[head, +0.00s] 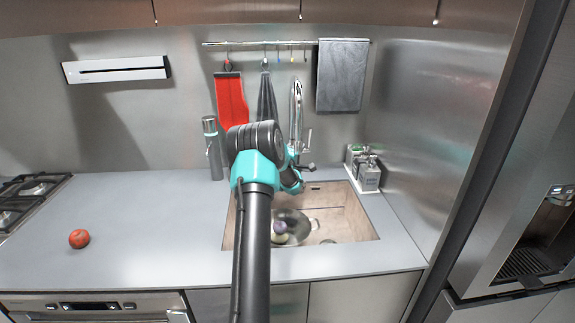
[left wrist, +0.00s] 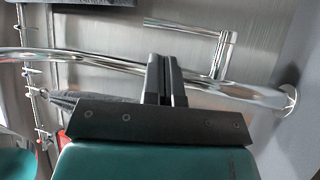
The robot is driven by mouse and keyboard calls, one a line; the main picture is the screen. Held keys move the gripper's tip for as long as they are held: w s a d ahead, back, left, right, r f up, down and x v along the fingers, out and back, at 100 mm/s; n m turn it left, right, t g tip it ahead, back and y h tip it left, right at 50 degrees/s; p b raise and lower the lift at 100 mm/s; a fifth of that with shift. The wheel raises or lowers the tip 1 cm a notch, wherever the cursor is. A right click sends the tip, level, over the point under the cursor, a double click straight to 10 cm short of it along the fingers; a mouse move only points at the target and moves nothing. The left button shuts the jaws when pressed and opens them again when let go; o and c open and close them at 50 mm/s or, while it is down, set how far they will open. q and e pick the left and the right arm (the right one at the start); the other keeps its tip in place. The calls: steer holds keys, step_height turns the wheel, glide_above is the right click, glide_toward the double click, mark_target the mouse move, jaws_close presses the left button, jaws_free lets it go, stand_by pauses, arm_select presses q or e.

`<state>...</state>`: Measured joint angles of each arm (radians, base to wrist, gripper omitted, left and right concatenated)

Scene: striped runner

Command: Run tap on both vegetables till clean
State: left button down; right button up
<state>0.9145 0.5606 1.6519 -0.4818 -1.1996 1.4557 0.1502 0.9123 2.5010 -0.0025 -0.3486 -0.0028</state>
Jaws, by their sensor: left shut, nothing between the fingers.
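In the head view a purple vegetable (head: 280,226) and a pale one (head: 281,239) sit in a metal strainer bowl (head: 312,224) in the sink (head: 357,226). My arm hides part of the bowl. The chrome tap (head: 297,92) stands behind the sink, its side lever (head: 307,135) on its right. No water stream is visible.
A tomato (head: 78,238) lies on the left counter (head: 135,255). A bottle (head: 212,148) stands left of the tap. A caddy (head: 366,171) stands at the sink's right corner. Cloths (head: 342,75) hang from a rail behind. The left counter is mostly clear.

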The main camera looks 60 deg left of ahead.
arm_select(q)
steer(key=v, duration=1)
steer(key=shift+d, duration=0.1)
